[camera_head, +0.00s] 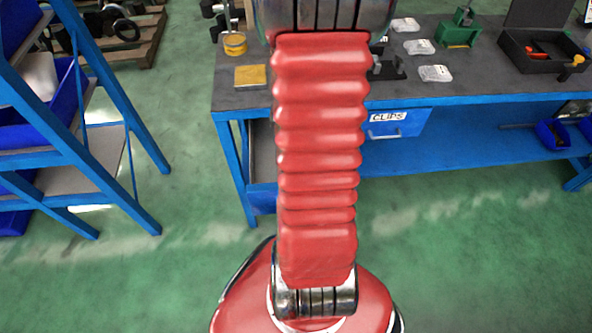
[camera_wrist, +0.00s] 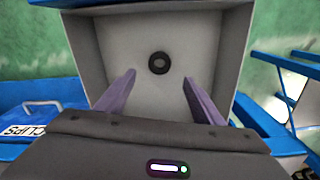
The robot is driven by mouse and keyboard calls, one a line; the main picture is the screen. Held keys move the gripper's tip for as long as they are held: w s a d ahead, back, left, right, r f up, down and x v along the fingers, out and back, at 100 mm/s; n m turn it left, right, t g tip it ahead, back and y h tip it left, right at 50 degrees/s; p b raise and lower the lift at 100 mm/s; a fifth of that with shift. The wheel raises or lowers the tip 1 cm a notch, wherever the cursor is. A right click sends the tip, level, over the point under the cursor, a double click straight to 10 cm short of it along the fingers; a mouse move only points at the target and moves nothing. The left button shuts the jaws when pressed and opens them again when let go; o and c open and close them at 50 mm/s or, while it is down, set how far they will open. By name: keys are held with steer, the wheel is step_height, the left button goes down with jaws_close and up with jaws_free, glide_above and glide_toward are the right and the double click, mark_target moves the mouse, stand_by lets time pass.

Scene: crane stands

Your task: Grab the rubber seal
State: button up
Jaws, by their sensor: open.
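The rubber seal (camera_wrist: 159,63) is a small dark ring lying on the pale floor of an open drawer (camera_wrist: 92,50) in the wrist view. My gripper (camera_wrist: 158,78) is open, with its two purple fingers apart and pointing toward the drawer. The ring shows between and beyond the fingertips, and nothing is held. I cannot tell how far the fingertips are above the drawer floor. In the head view my red arm blocks the middle, and the gripper and the seal are not visible.
The drawer walls surround the seal. A blue rack (camera_head: 100,180) stands left, with green floor between.

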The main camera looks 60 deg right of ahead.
steer(key=shift+f, duration=2.2)
steer(key=shift+f, duration=0.1)
steer(key=shift+s+f, duration=0.1)
steer(key=shift+f, duration=2.4)
steer(key=c, duration=1.1)
steer(key=shift+r, duration=5)
